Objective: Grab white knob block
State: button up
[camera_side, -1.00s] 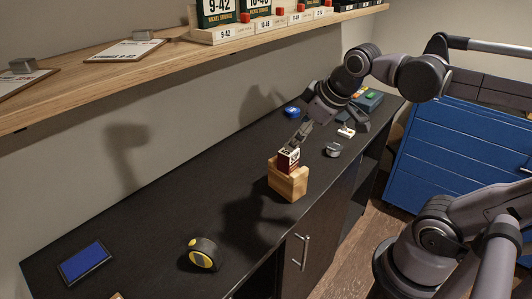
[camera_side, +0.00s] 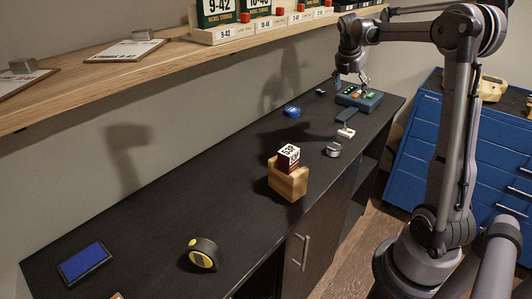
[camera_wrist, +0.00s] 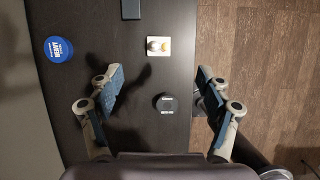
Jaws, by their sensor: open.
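The white knob block (camera_side: 346,132) is a small white block on the dark counter, right of the middle of the side view. In the side view, my gripper (camera_side: 351,79) hangs above the far end of the counter, clear of the block.
A grey round item (camera_side: 333,149) lies near the block; it looks black in the wrist view (camera_wrist: 165,102). A wooden holder (camera_side: 287,183) carries a red-and-white box (camera_side: 288,157).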

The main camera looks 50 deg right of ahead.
send_near(347, 130)
jog(key=shift+x, duration=4.05)
jog(key=c, duration=1.2)
